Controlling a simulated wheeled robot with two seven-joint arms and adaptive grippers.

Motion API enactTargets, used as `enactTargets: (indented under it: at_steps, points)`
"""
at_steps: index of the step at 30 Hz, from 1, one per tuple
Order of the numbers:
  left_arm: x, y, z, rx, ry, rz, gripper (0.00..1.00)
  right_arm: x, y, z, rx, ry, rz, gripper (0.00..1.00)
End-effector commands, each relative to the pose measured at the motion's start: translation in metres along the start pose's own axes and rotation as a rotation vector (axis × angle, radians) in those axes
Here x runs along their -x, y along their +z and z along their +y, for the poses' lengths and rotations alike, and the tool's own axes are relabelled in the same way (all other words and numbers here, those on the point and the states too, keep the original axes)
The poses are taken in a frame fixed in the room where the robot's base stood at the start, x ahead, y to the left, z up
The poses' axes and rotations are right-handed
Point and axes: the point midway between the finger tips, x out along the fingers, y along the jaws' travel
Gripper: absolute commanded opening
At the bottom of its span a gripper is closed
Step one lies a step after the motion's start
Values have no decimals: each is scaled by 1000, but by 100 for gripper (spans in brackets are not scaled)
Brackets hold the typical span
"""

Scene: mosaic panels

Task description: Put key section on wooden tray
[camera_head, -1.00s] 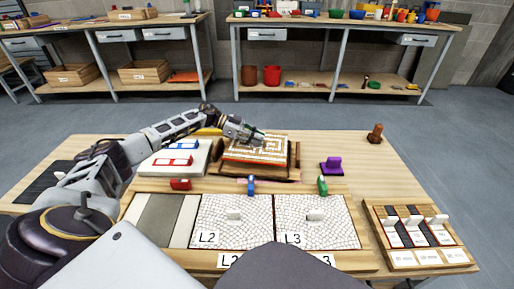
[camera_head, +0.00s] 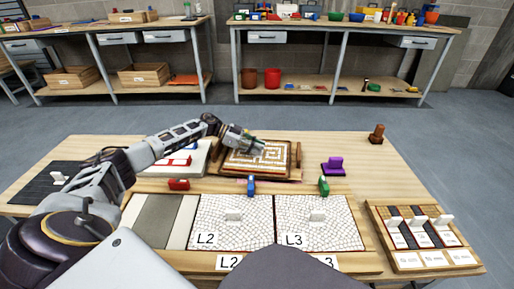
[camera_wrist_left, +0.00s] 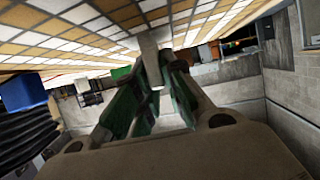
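The key section, a panel with a white and tan meander pattern (camera_head: 262,158), lies low at the wooden tray (camera_head: 298,157), within or just above its rim; I cannot tell if it rests fully flat. My left gripper (camera_head: 256,148) is over the section's upper part. In the left wrist view, the tiled face (camera_wrist_left: 70,30) fills the top, and my left fingers (camera_wrist_left: 155,80) are closed around a pale grip knob (camera_wrist_left: 153,58) on it. My right gripper is not in view.
A front board carries two white mosaic panels labelled L2 (camera_head: 235,210) and L3 (camera_head: 318,210). Red (camera_head: 179,184), blue (camera_head: 251,187) and green (camera_head: 323,186) blocks stand behind it. A purple stamp-like object (camera_head: 334,166) is right of the tray. A sample rack (camera_head: 410,262) is at right.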

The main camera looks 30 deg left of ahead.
Motion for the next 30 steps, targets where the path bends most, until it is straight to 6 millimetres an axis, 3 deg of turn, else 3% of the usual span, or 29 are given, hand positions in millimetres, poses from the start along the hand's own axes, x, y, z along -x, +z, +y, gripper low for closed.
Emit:
enactTargets:
  at_steps: [1, 4, 19, 30]
  points:
    - [-1, 3, 1, 3, 3, -3, 19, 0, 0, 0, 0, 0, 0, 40]
    - [-1, 2, 1, 2, 2, -1, 32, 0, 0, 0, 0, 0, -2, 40]
    - [5, 0, 0, 2, 1, 1, 32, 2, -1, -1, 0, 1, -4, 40]
    - [42, -1, 0, 3, 0, 0, 32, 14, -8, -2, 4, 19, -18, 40]
